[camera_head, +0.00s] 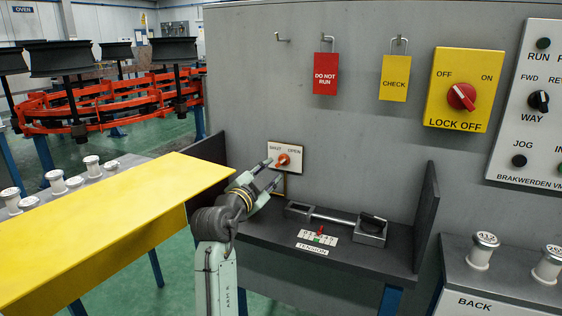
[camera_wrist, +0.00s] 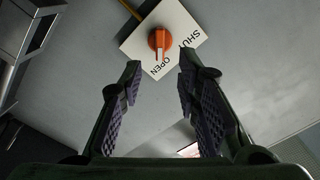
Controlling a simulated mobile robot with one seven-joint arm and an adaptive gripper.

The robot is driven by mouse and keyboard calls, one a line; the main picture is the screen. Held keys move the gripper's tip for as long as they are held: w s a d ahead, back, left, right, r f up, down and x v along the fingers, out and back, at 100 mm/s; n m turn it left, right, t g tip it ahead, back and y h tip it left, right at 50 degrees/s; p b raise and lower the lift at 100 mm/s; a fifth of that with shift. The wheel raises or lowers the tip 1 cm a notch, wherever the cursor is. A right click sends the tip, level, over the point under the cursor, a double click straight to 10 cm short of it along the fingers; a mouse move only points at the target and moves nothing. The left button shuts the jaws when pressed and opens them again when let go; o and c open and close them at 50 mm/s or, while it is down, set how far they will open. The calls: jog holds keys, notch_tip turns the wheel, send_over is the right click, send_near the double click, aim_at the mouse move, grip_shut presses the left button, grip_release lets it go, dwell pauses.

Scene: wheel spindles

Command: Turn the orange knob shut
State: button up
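The orange knob (camera_head: 283,159) sits on a white plate (camera_head: 296,168) marked SHUT on the left and OPEN on the right, on the grey panel. In the wrist view the knob (camera_wrist: 158,40) shows a white pointer line directed at the word OPEN. My gripper (camera_head: 272,172) is just in front of the plate, below and left of the knob in the head view. In the wrist view my gripper (camera_wrist: 160,66) is open, with its two fingers apart and nothing between them. The knob lies beyond the fingertips, and no contact shows.
Below the plate, a dark shelf (camera_head: 340,258) with side walls carries a metal bar fixture (camera_head: 335,221). A yellow tabletop (camera_head: 110,222) lies to the left of my arm. A red tag (camera_head: 325,74), a yellow tag (camera_head: 394,78) and a lock-off switch (camera_head: 461,97) are higher on the panel.

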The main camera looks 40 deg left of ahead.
aim_at(282, 162)
jog(key=p+x, duration=0.1)
jog(key=x, duration=0.6)
jog(key=shift+w+p, duration=0.25)
jog(key=shift+p, duration=0.15)
jog(key=shift+c, duration=0.4)
grip_shut()
